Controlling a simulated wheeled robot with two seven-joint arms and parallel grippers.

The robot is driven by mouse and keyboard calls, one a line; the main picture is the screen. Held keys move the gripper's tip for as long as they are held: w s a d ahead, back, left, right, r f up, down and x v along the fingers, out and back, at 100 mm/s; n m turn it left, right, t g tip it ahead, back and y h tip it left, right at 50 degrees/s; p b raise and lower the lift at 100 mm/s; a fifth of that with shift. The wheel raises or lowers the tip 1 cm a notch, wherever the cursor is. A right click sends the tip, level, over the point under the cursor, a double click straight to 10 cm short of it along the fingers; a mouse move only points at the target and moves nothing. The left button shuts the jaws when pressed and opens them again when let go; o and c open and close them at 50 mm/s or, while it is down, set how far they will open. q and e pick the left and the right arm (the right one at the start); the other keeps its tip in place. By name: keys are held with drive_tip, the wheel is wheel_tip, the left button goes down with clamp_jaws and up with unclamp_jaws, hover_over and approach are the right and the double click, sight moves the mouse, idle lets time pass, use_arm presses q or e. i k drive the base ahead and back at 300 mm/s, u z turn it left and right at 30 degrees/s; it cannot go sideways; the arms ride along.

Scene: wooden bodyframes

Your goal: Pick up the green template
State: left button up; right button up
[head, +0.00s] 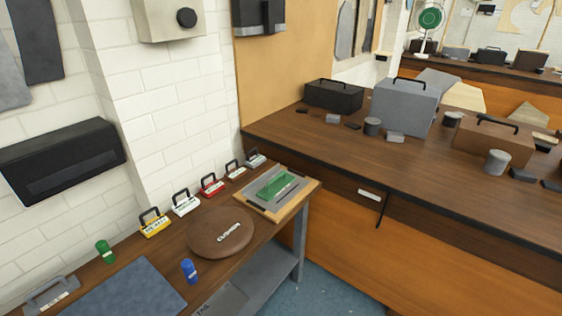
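The green template (276,184) is a small flat green piece. It lies on a grey plate on a wooden board (309,190) at the far right end of the low brown table. A thin grey strip lies along its right side. Neither of my grippers shows in the head view.
A round brown cushion (220,233) lies left of the board. Several handled blocks, one yellow (155,223) and one red (212,185), line the wall side. A blue cylinder (189,271), a green cylinder (105,251) and a blue mat (122,290) are nearer. A cluttered workbench (430,165) stands right.

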sight(276, 185)
drive_tip(key=z, duration=1.3)
drive_tip(key=i, duration=1.75)
drive_tip(key=u, duration=2.05)
